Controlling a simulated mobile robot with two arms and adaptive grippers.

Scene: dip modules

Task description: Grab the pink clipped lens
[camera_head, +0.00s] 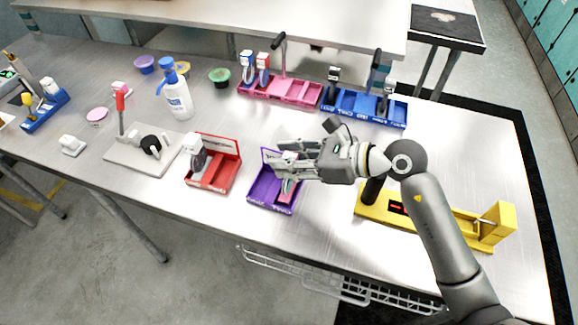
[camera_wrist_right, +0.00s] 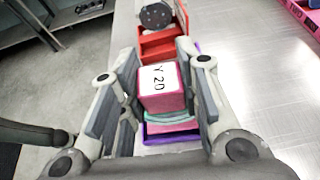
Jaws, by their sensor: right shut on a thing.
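The pink clipped lens (camera_wrist_right: 162,90) is a pink block with a white top face marked "Y 20" in the right wrist view. It sits between the two fingers of my right gripper (camera_wrist_right: 152,95), which is shut on it. Beneath it is a purple tray (camera_wrist_right: 158,138). In the head view, my right gripper (camera_head: 284,165) reaches in from the right over the purple tray (camera_head: 262,191), and pink shows below the fingers. The gripper hides most of the lens there. My left gripper is not in view.
A red tray (camera_head: 211,187) with a grey and white device stands left of the purple one. A pink rack (camera_head: 281,91) and a blue rack (camera_head: 364,107) stand behind. A yellow device (camera_head: 440,222) stands to the right. The table's front edge is close.

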